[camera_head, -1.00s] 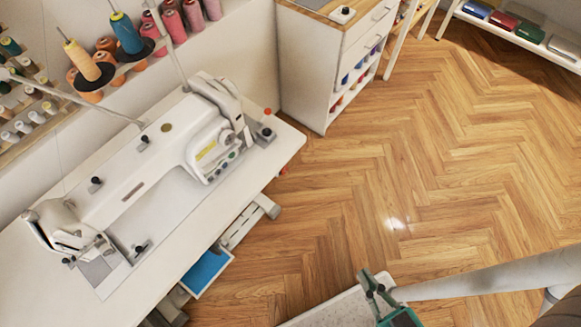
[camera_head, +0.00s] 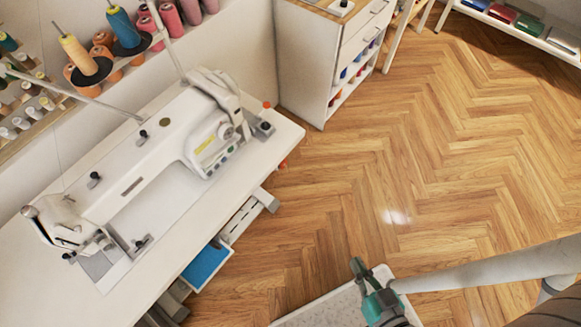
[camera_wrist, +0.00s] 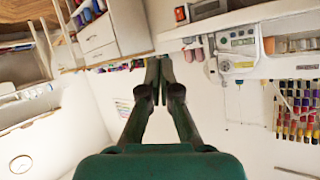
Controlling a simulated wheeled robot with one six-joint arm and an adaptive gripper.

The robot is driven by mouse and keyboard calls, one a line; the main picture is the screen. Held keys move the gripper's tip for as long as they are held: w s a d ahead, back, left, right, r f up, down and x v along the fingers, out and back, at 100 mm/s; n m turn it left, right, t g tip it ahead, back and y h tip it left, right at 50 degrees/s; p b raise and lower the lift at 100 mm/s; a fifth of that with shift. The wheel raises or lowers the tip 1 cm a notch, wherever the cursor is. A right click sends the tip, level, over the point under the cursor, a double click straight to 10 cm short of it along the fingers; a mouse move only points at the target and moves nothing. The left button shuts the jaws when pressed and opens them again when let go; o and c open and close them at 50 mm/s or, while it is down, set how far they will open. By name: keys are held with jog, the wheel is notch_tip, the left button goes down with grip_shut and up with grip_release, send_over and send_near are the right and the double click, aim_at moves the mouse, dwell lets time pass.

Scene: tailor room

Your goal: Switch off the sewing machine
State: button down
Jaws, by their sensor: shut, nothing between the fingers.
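The white sewing machine (camera_head: 150,165) stands on a white table (camera_head: 40,290) at the left of the head view. Its front panel with a yellow label and several small round controls (camera_head: 212,150) is at its right end. A panel with buttons, seemingly the machine's, shows at upper right in the wrist view (camera_wrist: 237,45). A small red-orange knob (camera_head: 267,105) sits near the table's far right corner. My green gripper (camera_head: 358,266) is over the floor side, right of the table and apart from the machine. In the wrist view its dark fingers (camera_wrist: 158,75) are together and empty.
A white drawer cabinet (camera_head: 325,65) stands beyond the table's right end. Thread spools (camera_head: 125,30) stand behind the machine. A blue-topped drawer or tray (camera_head: 207,265) juts out below the table's front edge. The wooden floor (camera_head: 460,160) to the right is open.

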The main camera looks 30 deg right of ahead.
aim_at(285, 165)
jog(key=w+f+m+g+y, duration=0.25)
jog(key=w+f+m, duration=0.6)
jog(key=f, duration=0.65)
jog(key=w+d+r+t+y, duration=0.2)
jog(key=w+d+y, duration=0.1)
jog(key=w, duration=0.4)
jog(key=w+d+r+t+y, duration=0.2)
jog(key=w+d+y, duration=0.1)
jog(key=w, duration=0.4)
jog(key=shift+w+r+m, duration=0.15)
jog(key=shift+w+m, duration=0.2)
jog(key=shift+m, duration=0.1)
jog(key=x, duration=1.4)
